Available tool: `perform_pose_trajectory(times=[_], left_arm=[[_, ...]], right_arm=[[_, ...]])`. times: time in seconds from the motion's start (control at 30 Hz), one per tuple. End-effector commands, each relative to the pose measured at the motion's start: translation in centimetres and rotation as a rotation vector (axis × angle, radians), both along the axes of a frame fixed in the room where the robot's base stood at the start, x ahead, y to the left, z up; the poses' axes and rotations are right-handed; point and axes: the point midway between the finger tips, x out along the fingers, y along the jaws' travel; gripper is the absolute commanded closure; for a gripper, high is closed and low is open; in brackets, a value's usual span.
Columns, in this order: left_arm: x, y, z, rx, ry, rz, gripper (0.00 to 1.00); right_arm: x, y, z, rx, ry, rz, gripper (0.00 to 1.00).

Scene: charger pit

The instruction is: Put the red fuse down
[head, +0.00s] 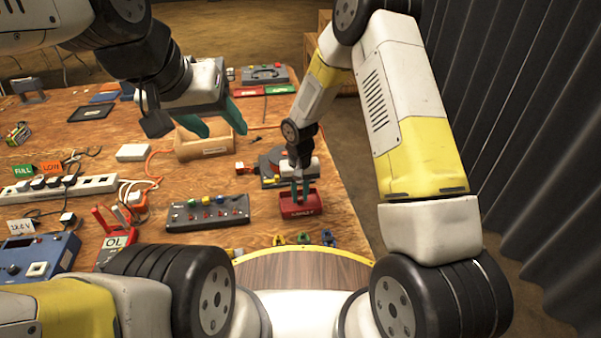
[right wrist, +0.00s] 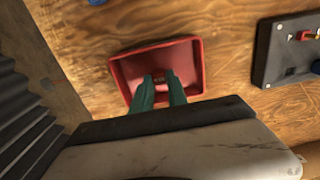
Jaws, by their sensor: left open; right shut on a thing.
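My right gripper (head: 301,197) points down into a small red tray (head: 300,210) near the table's right edge. It also shows in the right wrist view (right wrist: 160,82), with its green fingers inside the red tray (right wrist: 193,62). The fingers are shut on a small dark-red thing (right wrist: 158,76), likely the red fuse, mostly hidden between the tips. Whether it touches the tray floor I cannot tell. My left gripper (head: 222,128) is open and empty above an open wooden box (head: 203,150).
A dark board (head: 207,213) with several coloured parts lies left of the tray; its edge shows in the right wrist view (right wrist: 262,50). Several small coloured clips (head: 303,238) lie in front. A power strip (head: 60,187) and cables lie at the left.

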Motion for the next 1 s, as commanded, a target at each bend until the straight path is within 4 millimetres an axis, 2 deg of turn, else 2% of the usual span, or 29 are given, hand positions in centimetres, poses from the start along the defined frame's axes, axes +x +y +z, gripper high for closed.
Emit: perform_pose_trajectory(times=[0.07, 0.1, 0.2, 0.5, 0.63, 0.77, 1.0], left_arm=[[0.0, 0.0, 0.0, 0.000, 0.000, 0.000, 0.46], [0.0, 0.0, 0.0, 0.000, 0.000, 0.000, 0.46], [0.0, 0.0, 0.0, 0.000, 0.000, 0.000, 0.46], [0.0, 0.0, 0.0, 0.000, 0.000, 0.000, 0.46], [0.0, 0.0, 0.0, 0.000, 0.000, 0.000, 0.46], [0.0, 0.0, 0.0, 0.000, 0.000, 0.000, 0.46], [0.0, 0.0, 0.0, 0.000, 0.000, 0.000, 0.46]], right_arm=[[0.0, 0.0, -0.1, 0.000, 0.000, 0.000, 1.00], [0.0, 0.0, 0.0, 0.000, 0.000, 0.000, 0.79], [0.0, 0.0, 0.0, 0.000, 0.000, 0.000, 0.60], [0.0, 0.0, 0.0, 0.000, 0.000, 0.001, 0.59], [0.0, 0.0, 0.8, 0.000, -0.001, 0.000, 0.59], [0.1, 0.0, 2.9, 0.001, -0.004, 0.000, 0.59], [0.1, 0.0, 8.4, 0.002, -0.005, 0.000, 0.59]])
